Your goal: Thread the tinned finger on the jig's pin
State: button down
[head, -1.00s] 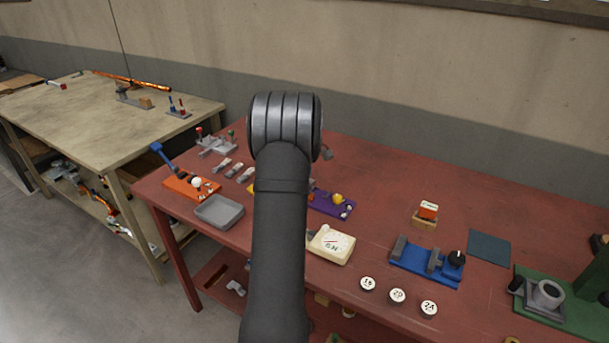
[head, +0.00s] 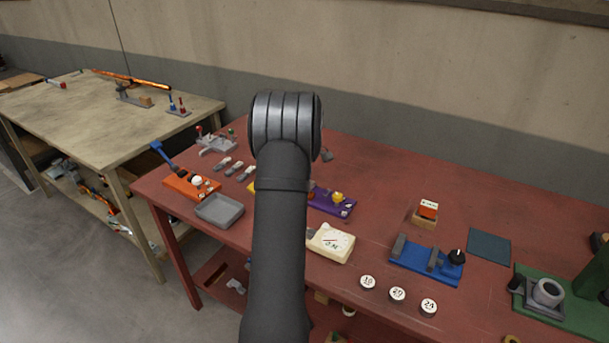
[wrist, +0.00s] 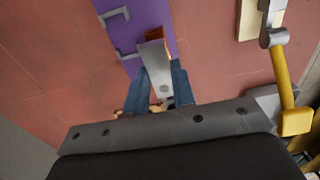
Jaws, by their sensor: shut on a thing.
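My gripper (wrist: 160,90) shows in the wrist view with blue fingers closed on a flat silvery piece, the tinned finger (wrist: 156,62). The finger has a round hole near its gripped end. Its far end lies over a purple base (wrist: 136,18), close to a small orange-brown part (wrist: 154,34). I cannot tell whether the finger touches the base, and I cannot make out a pin there. My gripper is hidden in the head view.
A yellow lever (wrist: 285,80) stands right of the gripper in the wrist view. In the head view a grey tray (head: 219,210), an orange fixture (head: 192,185), a cream dial box (head: 330,243) and a blue fixture (head: 426,261) stand around. Several loose grey pieces (head: 234,168) lie at the back left.

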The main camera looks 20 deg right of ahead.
jog(key=shift+f, duration=1.45)
jog(key=c, duration=1.1)
grip_release()
notch_tip(320, 180, up, 17)
jog(key=shift+r, duration=0.2)
jog(key=shift+f, duration=0.15)
notch_tip(320, 180, down, 17)
jog(key=shift+f, duration=0.1)
